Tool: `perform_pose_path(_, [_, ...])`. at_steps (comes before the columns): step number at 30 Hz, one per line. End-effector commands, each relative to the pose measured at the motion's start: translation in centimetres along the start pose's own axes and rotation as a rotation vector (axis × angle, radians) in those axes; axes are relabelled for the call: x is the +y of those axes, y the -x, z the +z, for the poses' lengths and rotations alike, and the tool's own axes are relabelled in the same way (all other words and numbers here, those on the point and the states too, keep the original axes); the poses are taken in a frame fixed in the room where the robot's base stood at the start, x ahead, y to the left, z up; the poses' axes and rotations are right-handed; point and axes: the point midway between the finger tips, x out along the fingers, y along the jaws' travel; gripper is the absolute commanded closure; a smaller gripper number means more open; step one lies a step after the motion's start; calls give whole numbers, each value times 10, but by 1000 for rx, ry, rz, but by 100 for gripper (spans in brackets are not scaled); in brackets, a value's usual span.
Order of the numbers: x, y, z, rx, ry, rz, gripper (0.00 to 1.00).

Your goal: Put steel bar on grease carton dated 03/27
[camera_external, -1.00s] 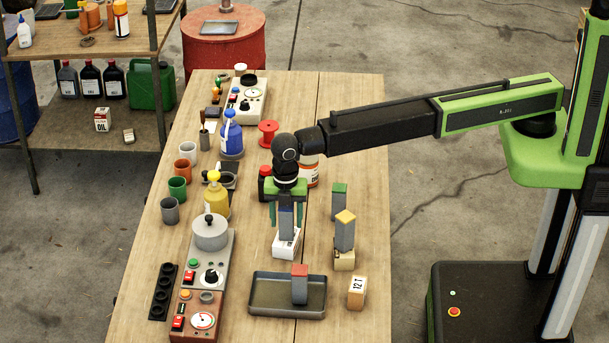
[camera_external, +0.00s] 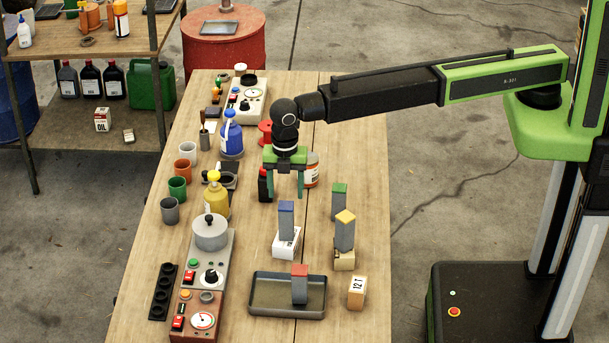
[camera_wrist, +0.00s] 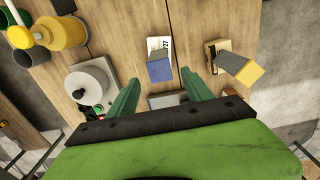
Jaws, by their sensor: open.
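A grey steel bar with a blue top (camera_external: 286,221) stands upright on a white carton (camera_external: 287,245). In the wrist view, the carton (camera_wrist: 160,46) shows a printed "27", and the blue-topped bar (camera_wrist: 160,70) stands on it; the rest of the print is hidden or too small. My gripper (camera_external: 285,194) is open and empty, just above the bar, with its fingers apart; the fingers also show in the wrist view (camera_wrist: 162,88). A yellow-topped bar (camera_external: 345,235) stands on a tan carton (camera_external: 344,261). A green-topped bar (camera_external: 338,204) and a red-topped bar (camera_external: 299,288) also stand nearby.
The red-topped bar is in a dark tray (camera_external: 262,309). A tan block marked "12 T" (camera_external: 356,293) sits right of it. A yellow bottle (camera_external: 215,198), a grey device (camera_external: 210,240) and several cups line the left side. A dark container stands behind my gripper. The table's right strip is clear.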

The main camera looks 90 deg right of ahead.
Motion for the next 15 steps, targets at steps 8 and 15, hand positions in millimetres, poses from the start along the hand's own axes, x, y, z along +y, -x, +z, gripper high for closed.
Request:
perform_pose_path(8, [0, 20, 0, 0, 0, 0, 41])
perform_pose_path(15, [-4, 19, 11, 0, -32, 0, 41])
